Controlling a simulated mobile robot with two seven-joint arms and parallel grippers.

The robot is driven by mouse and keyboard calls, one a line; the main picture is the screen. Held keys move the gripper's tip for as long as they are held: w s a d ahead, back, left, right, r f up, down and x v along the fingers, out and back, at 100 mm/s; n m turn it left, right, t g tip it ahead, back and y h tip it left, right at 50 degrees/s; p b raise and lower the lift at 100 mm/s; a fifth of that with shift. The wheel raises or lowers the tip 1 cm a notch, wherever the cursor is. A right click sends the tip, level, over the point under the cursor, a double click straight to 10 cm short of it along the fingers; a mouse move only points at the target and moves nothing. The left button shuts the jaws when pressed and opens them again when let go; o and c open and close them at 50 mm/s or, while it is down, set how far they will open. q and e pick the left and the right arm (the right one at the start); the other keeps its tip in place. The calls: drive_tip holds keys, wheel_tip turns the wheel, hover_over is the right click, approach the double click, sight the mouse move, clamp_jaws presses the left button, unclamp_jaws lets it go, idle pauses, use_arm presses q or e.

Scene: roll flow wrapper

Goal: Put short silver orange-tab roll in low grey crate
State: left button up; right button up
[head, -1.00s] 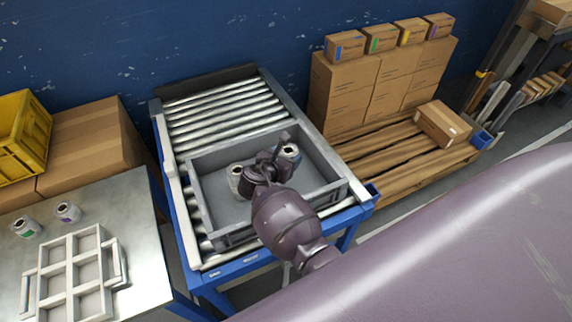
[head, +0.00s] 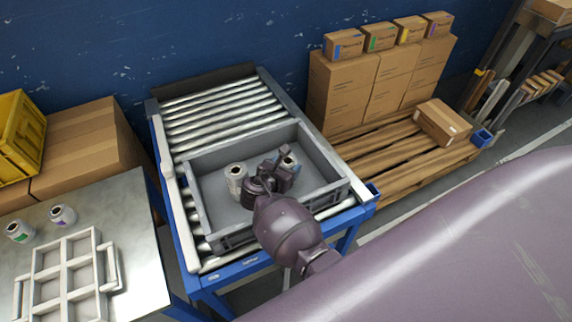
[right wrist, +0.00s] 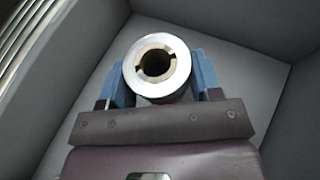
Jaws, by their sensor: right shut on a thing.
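The low grey crate (head: 212,208) sits on the roller stand in the head view. My right gripper (head: 272,175) is down inside the crate, shut on a silver roll. In the right wrist view the silver ring-shaped end of the held roll (right wrist: 150,89) is between the blue finger pads of the gripper (right wrist: 157,85), with the crate's grey floor and walls around it. No orange tab shows on it. In the head view the held roll (head: 289,161) is partly hidden by the gripper. Another silver roll (head: 236,176) stands in the crate to the left of the gripper. My left gripper is not in view.
A metal table (head: 140,245) at the left holds a pale divided tray (head: 66,262), a green-marked roll (head: 20,232) and a purple-marked roll (head: 63,215). Bare conveyor rollers (head: 220,110) lie behind the crate. Stacked cartons (head: 345,90) stand on a pallet to the right.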

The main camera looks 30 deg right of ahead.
drive_tip(key=shift+f, duration=0.1)
drive_tip(key=o, duration=1)
